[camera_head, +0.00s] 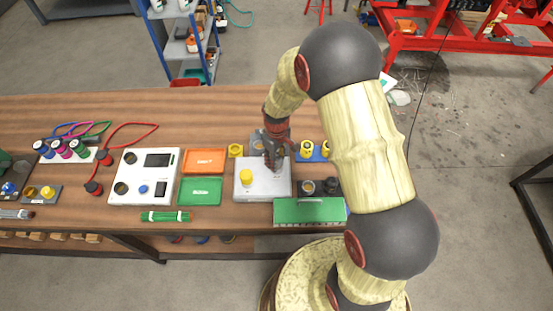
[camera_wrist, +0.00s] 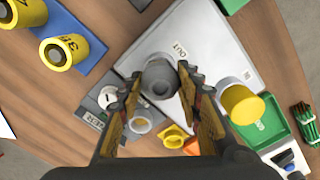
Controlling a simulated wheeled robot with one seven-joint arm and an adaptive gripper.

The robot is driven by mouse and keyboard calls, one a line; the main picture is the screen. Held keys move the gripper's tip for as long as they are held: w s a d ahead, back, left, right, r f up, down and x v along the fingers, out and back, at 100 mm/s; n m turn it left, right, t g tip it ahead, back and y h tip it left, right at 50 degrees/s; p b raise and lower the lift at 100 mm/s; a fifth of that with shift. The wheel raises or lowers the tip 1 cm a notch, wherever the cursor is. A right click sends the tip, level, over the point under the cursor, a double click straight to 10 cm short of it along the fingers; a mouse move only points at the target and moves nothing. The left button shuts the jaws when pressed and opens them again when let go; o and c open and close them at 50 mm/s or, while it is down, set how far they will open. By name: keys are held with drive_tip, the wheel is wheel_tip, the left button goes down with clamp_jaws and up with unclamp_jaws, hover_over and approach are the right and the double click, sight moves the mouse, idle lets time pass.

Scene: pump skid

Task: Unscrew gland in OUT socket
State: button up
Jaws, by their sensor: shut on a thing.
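A pale grey box (camera_head: 252,191) stands on the wooden bench, and its OUT label (camera_wrist: 181,50) shows in the wrist view. A dark grey gland (camera_wrist: 160,77) stands at the OUT socket, beside that label. My gripper (camera_head: 273,158) reaches down to it from above. In the wrist view my gripper (camera_wrist: 160,86) has its two fingers on either side of the gland, shut on it. The gland's lower end and threads are hidden. A yellow gland (camera_wrist: 241,104) sits upright in the box's other socket; it also shows in the head view (camera_head: 246,176).
A blue rack (camera_wrist: 84,40) with yellow cylinders and a grey labelled block (camera_wrist: 97,103) stand close by. Orange (camera_head: 204,160) and green (camera_head: 201,191) trays, a white panel (camera_head: 143,190) and a green case (camera_head: 310,211) surround the box. Bare bench lies behind.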

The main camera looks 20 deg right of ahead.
drive_tip(key=shift+n, duration=0.8)
drive_tip(key=o, duration=1.2)
drive_tip(key=shift+r, duration=0.1)
wheel_tip(320, 180, up, 12)
drive_tip(key=shift+f, duration=0.1)
